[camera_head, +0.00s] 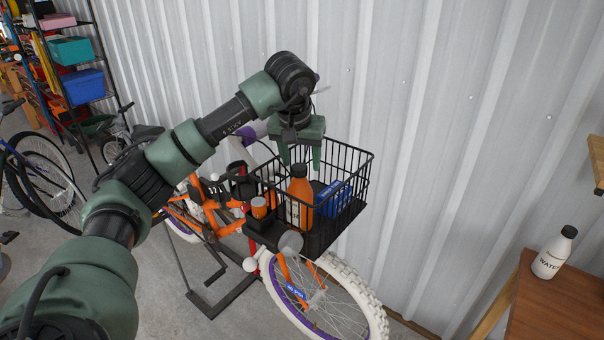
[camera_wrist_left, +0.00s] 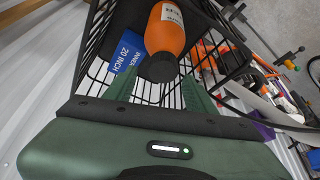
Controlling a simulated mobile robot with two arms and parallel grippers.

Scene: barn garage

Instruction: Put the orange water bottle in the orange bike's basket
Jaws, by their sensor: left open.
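The orange water bottle (camera_head: 300,195) with a black cap stands inside the black wire basket (camera_head: 352,158) on the front of the orange bike (camera_head: 176,208). It also shows in the left wrist view (camera_wrist_left: 166,32), cap towards me. My left gripper (camera_head: 301,160) is open and empty above the basket, just behind the bottle. In the left wrist view its two fingers (camera_wrist_left: 158,88) are apart, with the bottle's cap just beyond them; no finger visibly grips the bottle. The bottle's base is partly hidden by the basket wires. My right gripper is in neither view.
A blue inner-tube box (camera_head: 336,198) lies in the basket beside the bottle. A white water bottle (camera_head: 553,254) stands on a wooden table (camera_head: 550,305) at the right. A corrugated wall (camera_head: 450,120) is close behind. Another bike (camera_head: 40,180) and shelves are at the left.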

